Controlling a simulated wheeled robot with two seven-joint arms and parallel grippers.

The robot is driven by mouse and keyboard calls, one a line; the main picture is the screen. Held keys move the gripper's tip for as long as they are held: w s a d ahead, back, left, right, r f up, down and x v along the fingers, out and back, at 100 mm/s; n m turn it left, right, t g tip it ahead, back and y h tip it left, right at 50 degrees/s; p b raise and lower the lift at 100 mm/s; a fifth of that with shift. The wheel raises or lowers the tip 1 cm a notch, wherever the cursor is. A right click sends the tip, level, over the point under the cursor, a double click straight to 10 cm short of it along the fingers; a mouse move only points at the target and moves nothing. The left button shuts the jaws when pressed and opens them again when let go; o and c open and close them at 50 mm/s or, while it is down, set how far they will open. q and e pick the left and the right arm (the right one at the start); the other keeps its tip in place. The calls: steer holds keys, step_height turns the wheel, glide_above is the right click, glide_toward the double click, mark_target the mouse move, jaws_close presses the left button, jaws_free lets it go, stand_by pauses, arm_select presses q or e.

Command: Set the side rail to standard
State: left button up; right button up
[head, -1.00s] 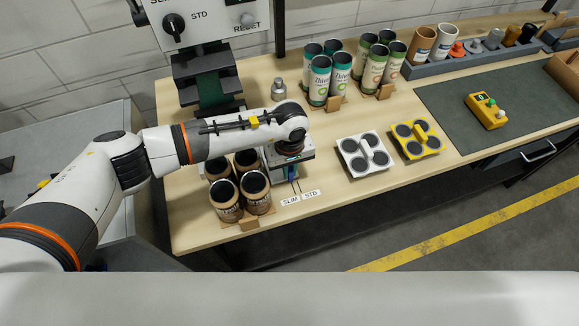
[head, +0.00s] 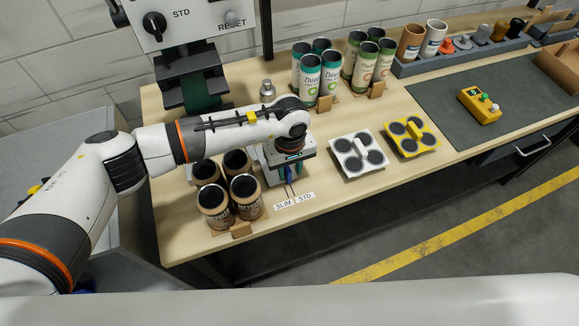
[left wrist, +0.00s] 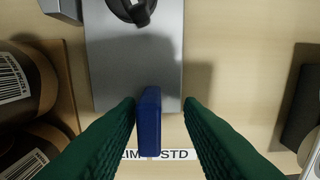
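The blue side rail tab (left wrist: 148,122) stands at the front of a grey metal plate (left wrist: 120,50) in the left wrist view. The SLIM and STD labels lie on the table beyond it; the STD label (left wrist: 174,154) is partly clear and the SLIM label is partly covered by a finger. My left gripper (left wrist: 161,104) has its two dark green fingers apart, one on each side of the tab. The tab is closer to the left finger, with a clear gap to the right one. In the head view my left gripper (head: 287,168) is low over the fixture, mostly hidden by my wrist. My right gripper is not in view.
Several brown cans (head: 246,193) stand close left of the fixture. A white tray (head: 346,146) and a yellow tray (head: 393,140) lie to the right. Green-and-white cans stand behind. A panel with a STD knob (head: 155,27) is at the back left.

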arm_select(q)
steer(key=shift+r+b, duration=0.3)
steer(key=shift+r, duration=0.15)
step_height(320, 180, up, 11)
steer(key=b, duration=0.3)
steer(key=shift+b, duration=0.4)
